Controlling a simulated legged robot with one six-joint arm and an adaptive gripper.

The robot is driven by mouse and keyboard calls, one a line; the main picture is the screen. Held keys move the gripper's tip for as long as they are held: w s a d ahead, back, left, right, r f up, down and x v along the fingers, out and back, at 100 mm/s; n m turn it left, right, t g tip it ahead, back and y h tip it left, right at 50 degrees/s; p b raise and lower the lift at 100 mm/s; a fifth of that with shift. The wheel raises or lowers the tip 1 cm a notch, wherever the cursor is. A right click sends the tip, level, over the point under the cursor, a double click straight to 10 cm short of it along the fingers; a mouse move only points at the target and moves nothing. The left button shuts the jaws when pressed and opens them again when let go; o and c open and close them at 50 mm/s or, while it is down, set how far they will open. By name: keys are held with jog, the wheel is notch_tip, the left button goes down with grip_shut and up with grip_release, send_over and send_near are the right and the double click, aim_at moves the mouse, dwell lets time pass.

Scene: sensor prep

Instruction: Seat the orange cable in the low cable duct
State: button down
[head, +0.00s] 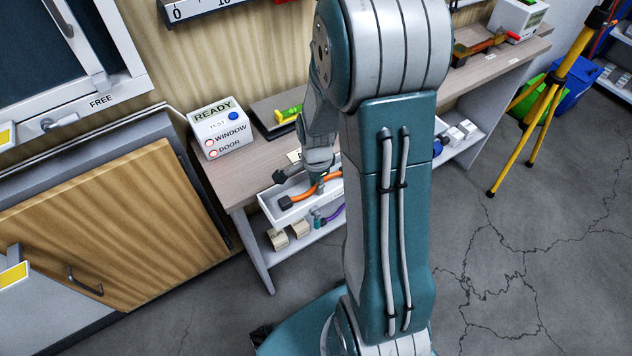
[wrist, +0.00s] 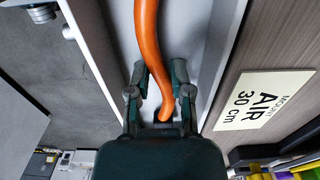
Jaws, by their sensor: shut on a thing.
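The orange cable (head: 304,195) runs along the white low cable duct (head: 270,208) on the bench, its black end at the left. In the wrist view the cable (wrist: 147,40) lies between the two long walls of the duct (wrist: 88,40). My gripper (wrist: 160,88) is shut on the cable near a dark end, with a finger on each side. In the head view my gripper (head: 318,180) is over the duct, partly hidden by my arm. The right part of the duct is hidden too. I cannot tell whether the cable touches the duct floor.
A label reading "MOUNT AIR 30 cm" (wrist: 264,99) lies on the bench beside the duct. A white READY box (head: 221,128) stands at the bench's left end. A yellow-green tool (head: 289,114) lies behind. Small boxes (head: 299,229) and a purple cable sit on the lower shelf.

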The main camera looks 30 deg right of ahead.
jog(key=shift+f, duration=0.15)
jog(key=shift+c, duration=2.3)
grip_release()
jog(key=o, duration=0.3)
jog(key=shift+o, duration=0.2)
